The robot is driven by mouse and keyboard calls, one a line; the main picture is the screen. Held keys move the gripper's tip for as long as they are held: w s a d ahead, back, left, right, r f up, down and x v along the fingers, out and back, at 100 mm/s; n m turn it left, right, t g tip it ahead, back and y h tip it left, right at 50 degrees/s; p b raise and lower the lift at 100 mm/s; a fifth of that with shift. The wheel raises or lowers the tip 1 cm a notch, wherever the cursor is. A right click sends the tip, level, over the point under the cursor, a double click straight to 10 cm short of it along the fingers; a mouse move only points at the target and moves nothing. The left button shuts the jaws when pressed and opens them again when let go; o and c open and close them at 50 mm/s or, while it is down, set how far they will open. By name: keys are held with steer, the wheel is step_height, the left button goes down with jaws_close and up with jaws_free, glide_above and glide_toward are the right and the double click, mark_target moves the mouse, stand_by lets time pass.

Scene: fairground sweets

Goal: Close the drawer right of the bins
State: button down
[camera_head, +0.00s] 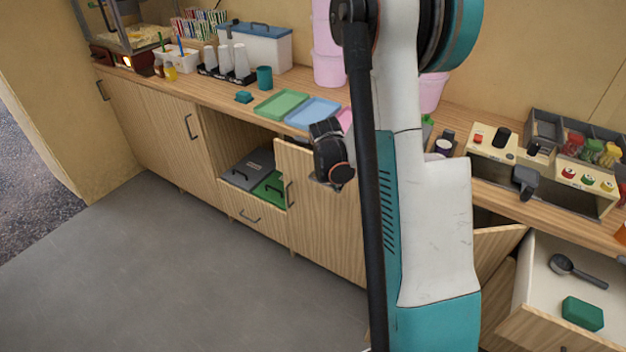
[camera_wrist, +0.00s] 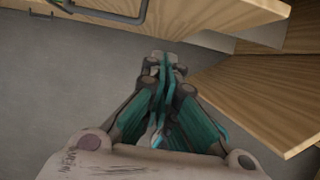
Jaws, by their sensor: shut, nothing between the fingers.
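An open wooden drawer (camera_head: 545,328) stands out from the counter at the lower right of the head view, to the right of the lidded bins. It holds a dark scoop (camera_head: 577,270) and a green box (camera_head: 582,313). The bins, one with a grey lid (camera_head: 246,170) and one with a green lid (camera_head: 268,188), sit in an open cabinet left of my arm. My gripper (camera_wrist: 163,60) is shut and empty above the grey floor in the wrist view, near wooden panels. I cannot make out its fingers in the head view.
A wooden panel with a dark handle (camera_wrist: 108,10) crosses the top of the wrist view, and another panel (camera_wrist: 262,90) lies right of the fingers. An open cabinet door (camera_head: 497,243) stands left of the drawer. Floor (camera_head: 190,275) is clear at the left.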

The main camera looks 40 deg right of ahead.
mark_target(355, 181)
steer(key=shift+w+d+f+b, duration=0.45)
steer(key=shift+d+f+b, duration=0.3)
steer(key=shift+d+f, duration=0.6)
steer(key=shift+w+d+f+b, duration=0.5)
steer(key=shift+d+f+b, duration=0.4)
steer(key=shift+f, duration=0.8)
steer(key=shift+w+d+f+b, duration=0.45)
steer(key=shift+d+f+b, duration=0.15)
steer(key=shift+d+f, duration=0.85)
steer(key=shift+a, duration=0.1)
steer(key=d, duration=0.1)
steer(key=w+d, duration=0.1)
steer(key=d, duration=0.1)
steer(key=w+d, duration=0.1)
steer(key=shift+d+f, duration=0.1)
steer(key=shift+d, duration=0.2)
